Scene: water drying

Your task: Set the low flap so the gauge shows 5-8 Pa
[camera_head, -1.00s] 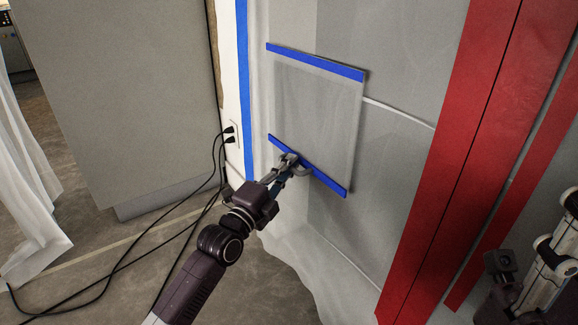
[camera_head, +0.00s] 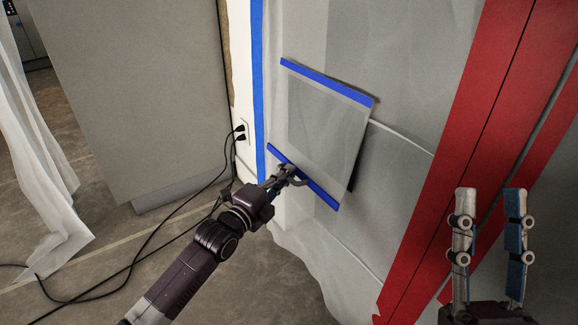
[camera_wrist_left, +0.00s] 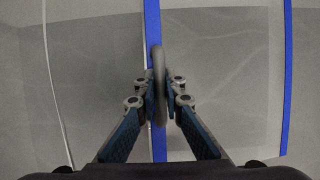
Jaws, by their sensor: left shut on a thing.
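The low flap (camera_head: 325,127) is a translucent sheet on the plastic-covered wall, with a blue strip along its top and another along its bottom edge. Its bottom stands out from the wall, with a dark gap along its right side. My left gripper (camera_head: 292,173) is shut on a grey ring-like handle at the bottom strip. In the left wrist view the handle (camera_wrist_left: 159,84) sits edge-on between the fingertips, over the blue strip (camera_wrist_left: 153,30). My right gripper (camera_head: 490,205) is open and empty at the lower right. No gauge shows in these views.
Red vertical strips (camera_head: 450,165) run down the plastic wall right of the flap. A grey cabinet-like block (camera_head: 130,95) stands at the left. Black cables (camera_head: 190,195) run from a wall outlet (camera_head: 241,133) across the floor. Loose plastic sheeting (camera_head: 35,180) hangs at far left.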

